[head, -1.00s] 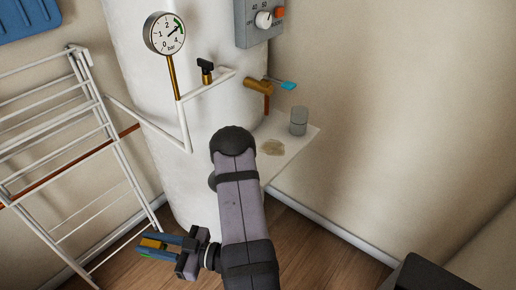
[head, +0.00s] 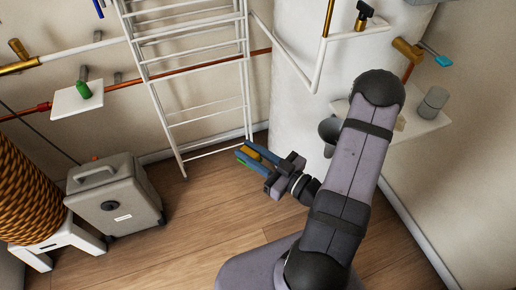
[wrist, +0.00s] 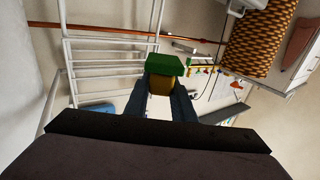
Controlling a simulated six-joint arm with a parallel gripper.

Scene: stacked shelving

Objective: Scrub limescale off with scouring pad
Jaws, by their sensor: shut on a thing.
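My gripper (head: 248,157) is shut on a scouring pad (head: 251,153) with a yellow body and a green face. It holds the pad in the air, left of the white tank and in front of the drying rack. In the wrist view the pad's green side (wrist: 165,65) shows between the two dark fingers, with yellow below it. A beige limescale patch (head: 401,123) shows only in part on a small white shelf (head: 424,126) at the right; my arm hides the rest. The pad is well apart from the patch.
A grey cylinder (head: 433,103) stands on the shelf, under a brass tap (head: 407,50) with a blue lever. The white drying rack (head: 190,75) leans at the wall. A grey case (head: 115,195) and a white stool (head: 60,245) stand left. The wooden floor between is clear.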

